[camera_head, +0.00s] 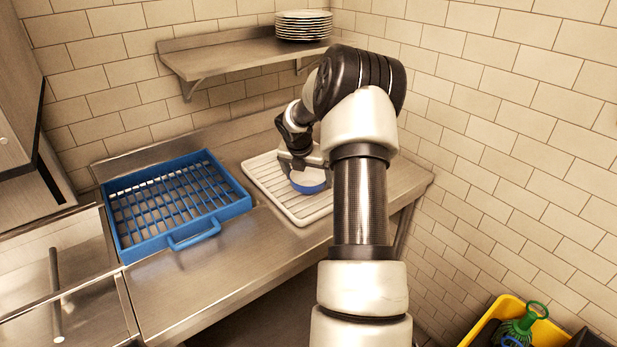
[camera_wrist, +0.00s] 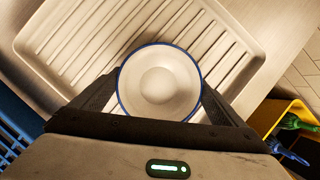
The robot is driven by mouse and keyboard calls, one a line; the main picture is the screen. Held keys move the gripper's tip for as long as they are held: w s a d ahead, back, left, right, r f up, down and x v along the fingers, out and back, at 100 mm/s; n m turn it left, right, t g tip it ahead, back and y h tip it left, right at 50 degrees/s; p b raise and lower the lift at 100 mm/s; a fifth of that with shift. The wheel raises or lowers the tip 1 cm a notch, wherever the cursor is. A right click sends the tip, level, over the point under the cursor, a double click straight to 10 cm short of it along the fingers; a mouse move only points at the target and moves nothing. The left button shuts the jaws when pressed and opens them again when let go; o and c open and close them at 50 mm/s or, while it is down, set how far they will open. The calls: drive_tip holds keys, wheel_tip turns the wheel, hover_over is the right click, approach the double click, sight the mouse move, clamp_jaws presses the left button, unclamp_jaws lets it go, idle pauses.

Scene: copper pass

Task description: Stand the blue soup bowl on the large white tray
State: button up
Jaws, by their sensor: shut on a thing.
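The blue soup bowl (camera_head: 308,186) is blue outside and white inside with a blue rim; it also shows in the wrist view (camera_wrist: 160,85). It is upright, over the right part of the large white tray (camera_head: 257,174), whose ribbed surface also shows in the wrist view (camera_wrist: 75,42). My gripper (camera_head: 308,168) is shut on the bowl, with one finger on each side of it in the wrist view (camera_wrist: 158,100). I cannot tell whether the bowl's base touches the tray. My arm hides part of the tray's right side.
A blue slotted rack (camera_head: 180,244) stands left of the tray on the steel counter (camera_head: 225,284). A steel wall shelf (camera_head: 215,60) above holds a stack of plates (camera_head: 303,26). A yellow bin (camera_head: 492,322) with green and blue items is at the lower right.

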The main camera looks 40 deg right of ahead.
drive_tip(key=shift+f, duration=0.15)
drive_tip(key=o, duration=1)
drive_tip(key=p+v, duration=0.1)
drive_tip(key=v, duration=1.1)
drive_tip(key=shift+s+r, duration=0.1)
drive_tip(key=shift+r, duration=0.1)
